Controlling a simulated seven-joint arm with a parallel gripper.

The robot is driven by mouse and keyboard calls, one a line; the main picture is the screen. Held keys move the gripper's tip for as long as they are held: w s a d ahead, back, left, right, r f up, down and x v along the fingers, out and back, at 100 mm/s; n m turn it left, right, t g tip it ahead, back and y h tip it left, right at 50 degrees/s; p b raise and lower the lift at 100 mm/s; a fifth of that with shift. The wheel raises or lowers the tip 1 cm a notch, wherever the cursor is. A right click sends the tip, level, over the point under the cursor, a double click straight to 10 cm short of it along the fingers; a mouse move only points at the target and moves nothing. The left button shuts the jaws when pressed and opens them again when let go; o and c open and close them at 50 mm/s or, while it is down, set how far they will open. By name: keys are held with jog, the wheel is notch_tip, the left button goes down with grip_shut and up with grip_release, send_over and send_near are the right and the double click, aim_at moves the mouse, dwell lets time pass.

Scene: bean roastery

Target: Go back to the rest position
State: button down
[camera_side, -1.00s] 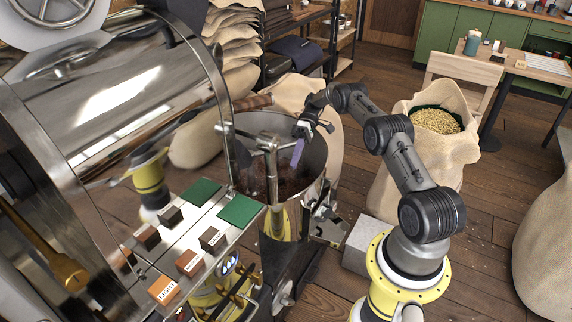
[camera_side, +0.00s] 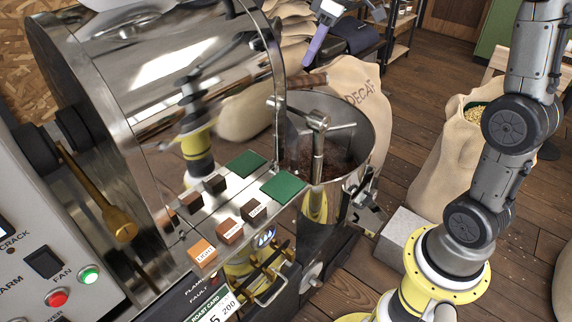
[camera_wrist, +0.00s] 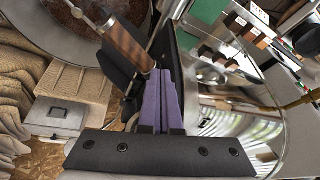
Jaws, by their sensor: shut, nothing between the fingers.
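My gripper (camera_side: 316,44) is high at the top of the side view, above and behind the cooling bin (camera_side: 372,128) of the roaster. Its purple fingers point down and are together, with nothing between them. In the wrist view my gripper (camera_wrist: 168,80) shows its purple fingers closed side by side. The upper part of my arm runs out of the top of the side view.
The shiny roaster drum (camera_side: 190,60) stands at left. A metal shelf with brown blocks and two green pads (camera_side: 284,186) is in front of the bin. A DECAF sack (camera_side: 362,88) stands behind the bin. A bean sack (camera_side: 447,150) and a grey block (camera_side: 402,232) are at right.

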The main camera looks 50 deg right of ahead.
jog(key=s+a+f+m+h, duration=0.1)
jog(key=s+a+f+m, duration=0.1)
jog(key=s, duration=1)
jog(key=s+a+f+m+t+h, duration=0.1)
jog(key=s+a+f, duration=0.3)
jog(key=s, duration=0.9)
jog(key=shift+s+a+f+m+t, duration=0.15)
jog(key=shift+a+f+m+t, duration=0.2)
jog(key=shift+m, duration=0.15)
